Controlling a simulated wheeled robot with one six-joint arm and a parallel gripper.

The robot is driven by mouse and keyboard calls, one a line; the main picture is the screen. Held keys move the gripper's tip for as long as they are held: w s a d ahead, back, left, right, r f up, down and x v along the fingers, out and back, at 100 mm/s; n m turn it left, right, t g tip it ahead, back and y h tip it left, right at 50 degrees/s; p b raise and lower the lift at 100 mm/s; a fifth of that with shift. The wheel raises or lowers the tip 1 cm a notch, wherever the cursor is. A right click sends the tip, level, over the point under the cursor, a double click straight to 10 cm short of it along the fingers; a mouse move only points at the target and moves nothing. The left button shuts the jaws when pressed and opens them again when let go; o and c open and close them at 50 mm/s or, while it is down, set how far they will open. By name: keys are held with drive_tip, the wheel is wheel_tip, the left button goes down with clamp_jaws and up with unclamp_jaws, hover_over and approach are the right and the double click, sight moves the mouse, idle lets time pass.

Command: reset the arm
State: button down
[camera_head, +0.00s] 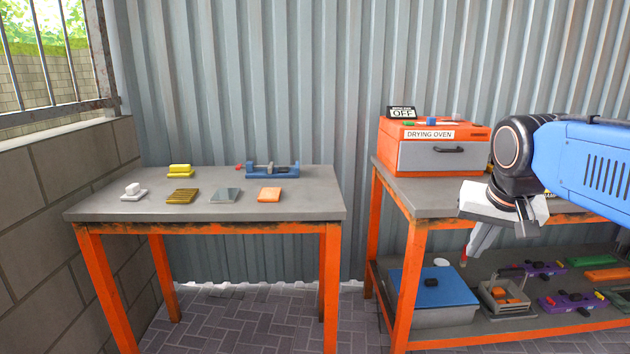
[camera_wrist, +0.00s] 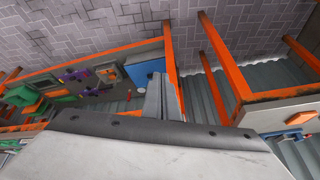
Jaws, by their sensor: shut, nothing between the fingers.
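My blue arm reaches in from the right edge in the head view. My gripper (camera_head: 478,240) hangs in front of the right bench, pointing down and to the left. It is shut and empty. In the wrist view its two fingers (camera_wrist: 163,97) lie together past the grey gripper body. No thing touches the fingertips in either view.
The orange drying oven (camera_head: 392,160) stands on the right bench; its sign reads OFF. A blue-lidded box (camera_head: 430,285) and purple tools sit on the lower shelf. The left bench (camera_head: 105,208) holds a blue vise (camera_head: 272,172) and small blocks. Floor between benches is clear.

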drive_tip(key=s+a+f+n+y, duration=0.1)
drive_tip(key=s+f+n, duration=0.3)
drive_tip(key=s+f, duration=1)
drive_tip(key=shift+s+a+f, duration=0.4)
drive_tip(key=shift+a+f, duration=0.1)
drive_tip(key=shift+a, duration=0.4)
